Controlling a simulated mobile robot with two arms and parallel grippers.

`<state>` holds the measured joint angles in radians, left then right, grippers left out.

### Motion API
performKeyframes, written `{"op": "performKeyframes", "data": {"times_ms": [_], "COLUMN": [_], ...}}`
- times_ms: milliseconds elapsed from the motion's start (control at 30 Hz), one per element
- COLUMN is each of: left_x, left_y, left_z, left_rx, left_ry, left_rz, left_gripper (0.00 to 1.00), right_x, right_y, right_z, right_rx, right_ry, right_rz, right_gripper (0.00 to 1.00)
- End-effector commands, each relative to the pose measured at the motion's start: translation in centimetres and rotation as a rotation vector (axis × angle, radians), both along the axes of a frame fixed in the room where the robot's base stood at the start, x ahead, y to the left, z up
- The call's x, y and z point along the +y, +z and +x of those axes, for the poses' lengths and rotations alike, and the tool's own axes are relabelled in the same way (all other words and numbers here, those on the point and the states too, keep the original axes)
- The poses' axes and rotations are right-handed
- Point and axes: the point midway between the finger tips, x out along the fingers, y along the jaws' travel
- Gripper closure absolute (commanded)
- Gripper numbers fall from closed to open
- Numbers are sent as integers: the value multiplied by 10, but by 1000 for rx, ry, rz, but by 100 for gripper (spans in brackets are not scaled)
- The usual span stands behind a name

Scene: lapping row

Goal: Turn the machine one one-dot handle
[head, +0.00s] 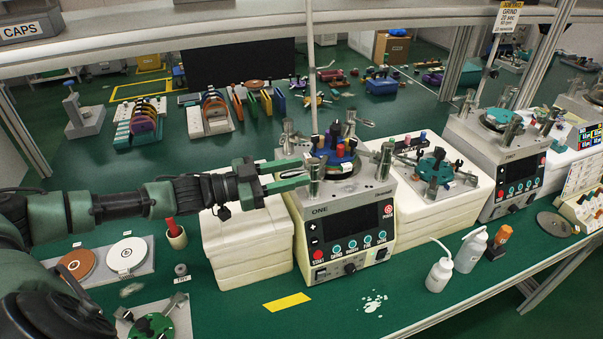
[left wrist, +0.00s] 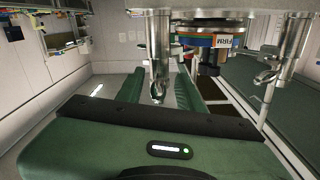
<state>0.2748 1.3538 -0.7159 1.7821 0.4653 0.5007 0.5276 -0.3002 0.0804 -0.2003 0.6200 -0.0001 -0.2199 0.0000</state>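Machine one (head: 350,225) is a white and grey unit labelled ONE, with a dark screen and a row of buttons. On its top sits a blue round plate (head: 342,168) carrying coloured pegs, with metal posts and handles around it. My left gripper (head: 308,174) reaches in from the left at the near-left metal handle (head: 315,172). Its two green fingers are apart. In the left wrist view a metal handle (left wrist: 158,60) with a rounded end shows between the open fingers (left wrist: 158,88); I cannot tell whether they touch it. Dot marks are too small to read. My right gripper is out of view.
White blocks (head: 250,240) stand left of the machine. A second machine (head: 500,150) stands right. Two white bottles (head: 440,272) and an orange-topped bottle (head: 498,243) stand front right. A yellow strip (head: 287,302) and white spill (head: 373,303) mark the green bench front.

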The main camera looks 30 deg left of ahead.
Motion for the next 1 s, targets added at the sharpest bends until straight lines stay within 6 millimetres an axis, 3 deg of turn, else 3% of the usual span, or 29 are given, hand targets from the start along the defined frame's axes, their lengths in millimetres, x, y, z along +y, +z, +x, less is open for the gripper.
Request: {"op": "performKeyframes", "data": {"times_ms": [400,1000], "left_x": [35,38], "left_y": [-2,0], "left_z": [-40,-43], "left_rx": [2,-1], "left_ry": [-2,-1], "left_rz": [4,2], "left_gripper": [63,63], "right_x": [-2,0], "right_y": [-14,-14], "right_z": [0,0], "right_rx": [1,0], "right_ry": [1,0], "right_rz": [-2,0], "right_gripper": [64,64]}}
